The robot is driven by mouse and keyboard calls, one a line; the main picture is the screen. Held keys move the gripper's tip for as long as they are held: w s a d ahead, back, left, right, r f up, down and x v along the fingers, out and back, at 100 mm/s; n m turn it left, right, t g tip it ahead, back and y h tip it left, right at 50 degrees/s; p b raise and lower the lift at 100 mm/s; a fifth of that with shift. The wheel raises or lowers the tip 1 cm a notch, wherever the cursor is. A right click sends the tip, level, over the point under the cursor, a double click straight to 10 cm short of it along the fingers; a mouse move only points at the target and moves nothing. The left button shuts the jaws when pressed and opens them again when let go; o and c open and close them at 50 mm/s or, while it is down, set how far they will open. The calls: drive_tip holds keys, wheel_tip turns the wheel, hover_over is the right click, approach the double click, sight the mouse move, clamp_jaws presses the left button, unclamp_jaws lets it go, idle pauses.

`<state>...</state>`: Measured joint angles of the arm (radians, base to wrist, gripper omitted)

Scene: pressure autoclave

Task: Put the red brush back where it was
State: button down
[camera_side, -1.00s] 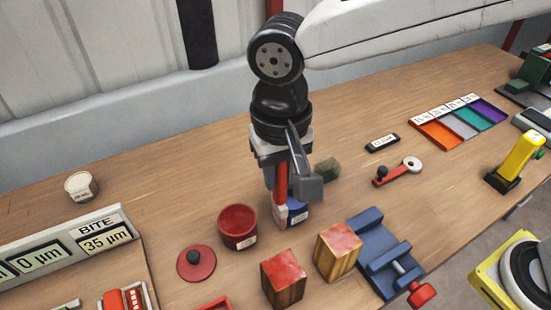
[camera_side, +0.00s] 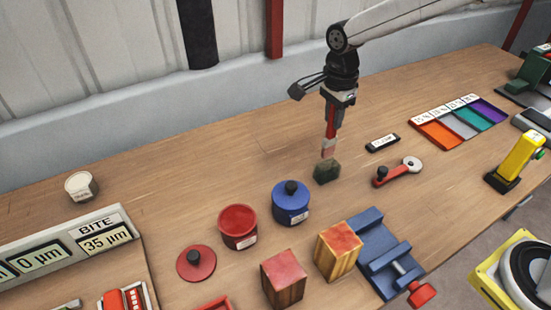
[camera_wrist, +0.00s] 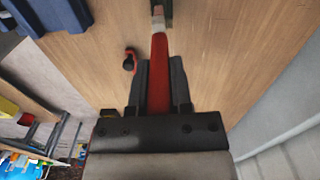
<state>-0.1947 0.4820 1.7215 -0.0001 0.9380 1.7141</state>
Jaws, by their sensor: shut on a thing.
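My gripper (camera_side: 332,122) points down and is shut on the red brush (camera_side: 331,128), gripping its red handle. The brush is upright, with its pale tip end down at a small dark green block (camera_side: 327,172). I cannot tell whether the tip is in the block or just above it. In the wrist view the red handle (camera_wrist: 158,75) lies between the fingers, and the pale end meets the dark green block (camera_wrist: 162,12) at the top edge. An open red pot (camera_side: 238,226) and a blue pot with a black-knobbed lid (camera_side: 291,203) stand to the front left.
A red lid (camera_side: 196,263) lies by the red pot. Two red-topped wooden blocks (camera_side: 338,250) and a blue vise (camera_side: 385,255) are in front. A red-handled tool (camera_side: 397,171) and a black labelled piece (camera_side: 382,142) lie to the right.

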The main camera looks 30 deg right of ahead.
sight(332, 143)
drive_tip(key=shift+w+d+f+m, duration=0.2)
drive_tip(key=shift+d+m, duration=0.1)
drive_tip(key=shift+d, duration=0.2)
drive_tip(key=shift+f, duration=4.15)
drive_tip(key=c, duration=0.5)
unclamp_jaws()
drive_tip(key=shift+c, duration=0.2)
wheel_tip(332, 143, up, 12)
drive_tip(key=shift+r, duration=0.2)
drive_tip(key=shift+s, duration=0.1)
